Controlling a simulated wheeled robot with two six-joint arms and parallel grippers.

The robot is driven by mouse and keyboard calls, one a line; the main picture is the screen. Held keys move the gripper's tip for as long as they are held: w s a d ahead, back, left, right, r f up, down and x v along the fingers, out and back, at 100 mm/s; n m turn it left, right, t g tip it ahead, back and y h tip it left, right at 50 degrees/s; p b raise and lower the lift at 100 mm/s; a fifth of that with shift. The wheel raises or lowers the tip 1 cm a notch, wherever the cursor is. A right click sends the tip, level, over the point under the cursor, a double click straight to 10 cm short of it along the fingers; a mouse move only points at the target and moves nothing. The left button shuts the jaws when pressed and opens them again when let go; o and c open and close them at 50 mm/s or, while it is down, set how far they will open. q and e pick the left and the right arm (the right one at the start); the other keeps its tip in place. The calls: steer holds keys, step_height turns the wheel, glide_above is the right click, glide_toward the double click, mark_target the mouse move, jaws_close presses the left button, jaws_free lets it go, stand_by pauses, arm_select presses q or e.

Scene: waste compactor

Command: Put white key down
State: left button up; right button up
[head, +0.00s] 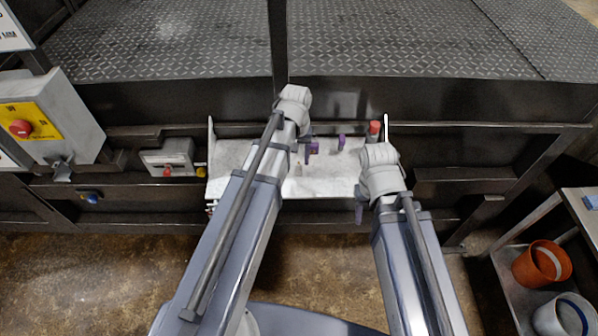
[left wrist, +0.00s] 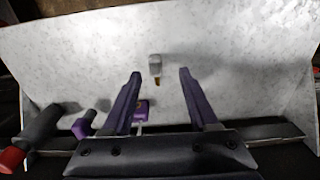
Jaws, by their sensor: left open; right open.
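The white key (left wrist: 155,66), with a pale head and brass tip, is on the light metal tray (left wrist: 240,60). In the left wrist view it is between the fingertips of my left gripper (left wrist: 160,73), with a gap on each side. That gripper's purple fingers are spread and hold nothing. In the head view the key is a small pale shape (head: 298,169) on the tray, just below my left gripper (head: 306,133). My right gripper (head: 361,208) is open at the tray's right side, its fingers mostly hidden by its wrist.
Two purple pieces (head: 312,148) (head: 341,142) and a red-ended cylinder (head: 374,130) stand along the tray's back edge. A control box with a red button (head: 20,128) is at left. A cart at right holds an orange bucket (head: 541,264). The tray's front is largely clear.

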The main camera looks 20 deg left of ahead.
mark_target(299, 168)
arm_select(q)
steer(key=f+b, duration=0.5)
steer(key=shift+d+f, duration=0.1)
steer(key=shift+d, duration=0.25)
steer(key=shift+c, duration=0.2)
jaws_close()
